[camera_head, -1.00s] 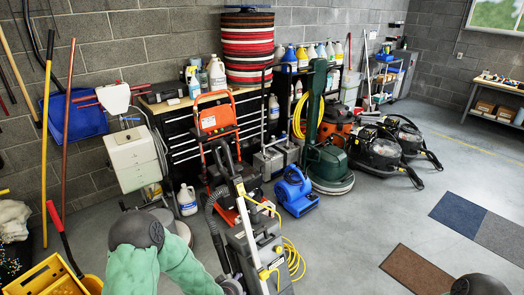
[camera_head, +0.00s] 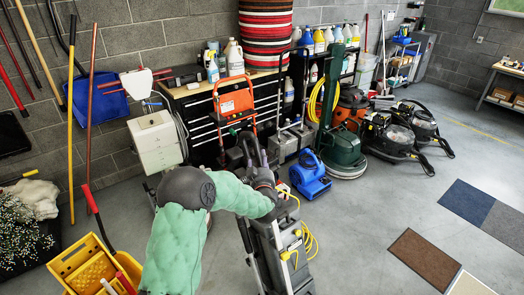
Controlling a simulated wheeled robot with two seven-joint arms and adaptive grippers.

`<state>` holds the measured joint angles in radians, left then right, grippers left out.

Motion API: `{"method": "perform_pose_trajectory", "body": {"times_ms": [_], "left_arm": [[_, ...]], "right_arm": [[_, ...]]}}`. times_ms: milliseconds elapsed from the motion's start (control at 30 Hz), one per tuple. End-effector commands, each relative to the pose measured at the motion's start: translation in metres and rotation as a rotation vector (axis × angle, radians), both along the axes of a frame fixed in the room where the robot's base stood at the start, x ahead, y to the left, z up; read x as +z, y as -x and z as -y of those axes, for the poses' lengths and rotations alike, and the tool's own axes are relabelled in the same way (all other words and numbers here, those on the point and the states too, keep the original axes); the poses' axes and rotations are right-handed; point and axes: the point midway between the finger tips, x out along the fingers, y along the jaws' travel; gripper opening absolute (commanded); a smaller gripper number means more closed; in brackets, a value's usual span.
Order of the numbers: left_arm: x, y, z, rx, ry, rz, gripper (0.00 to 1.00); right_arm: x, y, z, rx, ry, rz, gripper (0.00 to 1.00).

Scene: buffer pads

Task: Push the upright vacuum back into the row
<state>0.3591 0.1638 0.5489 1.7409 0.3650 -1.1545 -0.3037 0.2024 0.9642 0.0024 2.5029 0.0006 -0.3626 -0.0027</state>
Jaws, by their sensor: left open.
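The upright vacuum (camera_head: 285,258) is a grey machine with a dark handle and yellow cord. It stands on the floor at the bottom middle of the head view. My left arm, in a green sleeve, reaches across from the left. Its dark left gripper (camera_head: 266,183) is open beside the vacuum's upper handle. Whether it touches the handle I cannot tell, as the dark parts overlap. The row of machines along the wall includes a blue blower (camera_head: 310,176), a green floor machine (camera_head: 345,155) and black vacuums (camera_head: 391,136). My right gripper is not in view.
A yellow mop bucket (camera_head: 88,262) stands at bottom left. An orange hand truck (camera_head: 235,100) and a black drawer cabinet (camera_head: 201,128) stand behind the vacuum.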

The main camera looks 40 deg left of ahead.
Motion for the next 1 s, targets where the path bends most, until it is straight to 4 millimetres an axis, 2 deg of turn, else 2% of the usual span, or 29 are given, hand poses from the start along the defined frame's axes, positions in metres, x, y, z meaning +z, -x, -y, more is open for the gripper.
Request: {"method": "perform_pose_trajectory", "body": {"times_ms": [200,400,867,1000], "left_arm": [[-0.001,-0.030,-0.027,-0.001,-0.001,-0.001,0.61],[0.000,-0.049,-0.043,-0.001,-0.001,-0.001,0.61],[0.000,-0.057,-0.050,-0.002,0.000,-0.001,0.61],[0.000,-0.057,-0.050,-0.002,0.000,0.000,0.22]], "right_arm": [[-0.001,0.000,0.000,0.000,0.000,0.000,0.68],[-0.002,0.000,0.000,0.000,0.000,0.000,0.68],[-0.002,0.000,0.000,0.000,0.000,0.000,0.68],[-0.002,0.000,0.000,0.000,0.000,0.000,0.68]]}}
